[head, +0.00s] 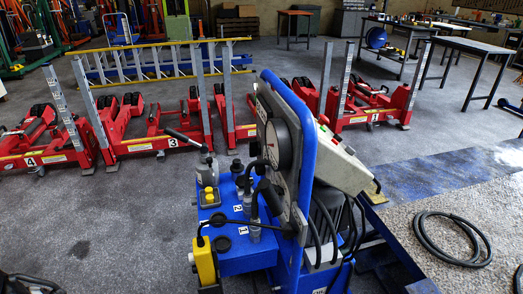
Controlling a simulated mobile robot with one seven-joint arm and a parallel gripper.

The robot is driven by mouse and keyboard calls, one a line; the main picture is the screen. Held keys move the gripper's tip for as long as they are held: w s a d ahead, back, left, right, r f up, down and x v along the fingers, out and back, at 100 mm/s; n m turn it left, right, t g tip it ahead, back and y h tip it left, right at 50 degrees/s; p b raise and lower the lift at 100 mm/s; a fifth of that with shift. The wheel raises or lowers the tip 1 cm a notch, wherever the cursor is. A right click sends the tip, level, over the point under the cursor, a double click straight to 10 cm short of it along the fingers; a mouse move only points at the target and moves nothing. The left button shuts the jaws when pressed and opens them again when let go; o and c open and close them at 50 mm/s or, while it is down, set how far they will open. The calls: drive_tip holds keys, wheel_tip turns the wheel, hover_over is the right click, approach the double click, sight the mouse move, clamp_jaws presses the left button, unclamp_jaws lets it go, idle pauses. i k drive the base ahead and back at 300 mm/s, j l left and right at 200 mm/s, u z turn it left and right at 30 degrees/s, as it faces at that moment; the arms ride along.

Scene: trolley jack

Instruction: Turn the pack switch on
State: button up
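A blue power pack (302,130) stands upright at the middle front, with a round dial gauge (279,145) on its left-facing side. A grey sloped control box (338,165) sits on its right side. Small red and green controls (335,137) show along the box's top edge, seen nearly edge-on. I cannot tell which control is the pack switch or how it is set. A yellow box (205,260) hangs at the pack's lower left. My gripper cannot be made out in the head view.
Red trolley jacks (165,140) stand in a row behind, with a yellow ladder (165,60) beyond. Grey floor (100,225) is open at left. A dark shape at bottom left is unclear.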

sight(254, 146)
drive_tip(key=j+z, duration=0.15)
drive_tip(key=i+j+u, duration=0.3)
drive_tip(key=i, duration=0.15)
drive_tip(key=i+j+u, duration=0.15)
drive_tip(key=i+u, duration=0.15)
drive_tip(key=i, duration=0.1)
